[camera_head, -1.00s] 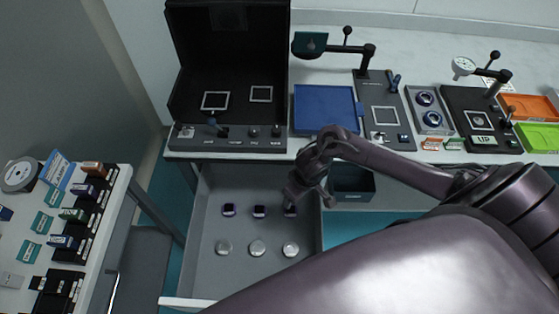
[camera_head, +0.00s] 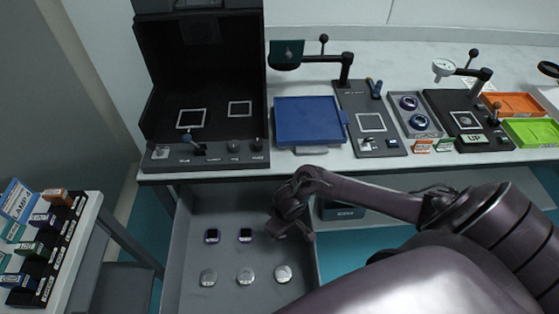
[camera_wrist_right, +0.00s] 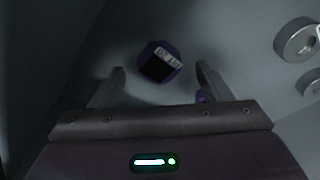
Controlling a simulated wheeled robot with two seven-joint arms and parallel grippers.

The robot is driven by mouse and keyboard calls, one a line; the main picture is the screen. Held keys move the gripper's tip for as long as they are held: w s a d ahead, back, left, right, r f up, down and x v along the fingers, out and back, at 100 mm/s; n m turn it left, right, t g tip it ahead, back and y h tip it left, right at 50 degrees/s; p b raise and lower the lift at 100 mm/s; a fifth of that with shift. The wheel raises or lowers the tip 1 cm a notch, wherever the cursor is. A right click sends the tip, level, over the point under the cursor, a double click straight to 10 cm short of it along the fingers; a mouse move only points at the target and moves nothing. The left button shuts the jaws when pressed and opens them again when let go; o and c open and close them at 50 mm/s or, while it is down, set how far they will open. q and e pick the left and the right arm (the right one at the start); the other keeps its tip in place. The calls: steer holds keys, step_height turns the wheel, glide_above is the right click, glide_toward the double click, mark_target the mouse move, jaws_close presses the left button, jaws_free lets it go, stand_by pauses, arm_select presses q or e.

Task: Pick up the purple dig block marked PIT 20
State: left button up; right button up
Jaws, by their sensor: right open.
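In the right wrist view a dark purple block (camera_wrist_right: 160,65) with a pale label lies in front of the spread fingers. The label is too small to read. My right gripper (camera_wrist_right: 160,78) is open and empty, one finger on each side of the block's line. A bit of another purple thing (camera_wrist_right: 202,97) shows by the right finger. In the head view my right gripper (camera_head: 292,232) hangs over the right end of a row in the open drawer. Two purple blocks (camera_head: 212,236) (camera_head: 245,235) show to its left. My left gripper is not in view.
The open grey drawer (camera_head: 190,268) also holds three round silver discs (camera_head: 245,275) in front of the blocks. The bench above carries a black box (camera_head: 205,75), a blue tray (camera_head: 309,121) and instruments. A side table with labelled blocks (camera_head: 45,221) stands at left.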

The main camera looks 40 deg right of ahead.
steer(key=shift+w+f, duration=0.15)
steer(key=shift+f, duration=0.8)
steer(key=c, duration=1.1)
steer(key=shift+r, duration=0.15)
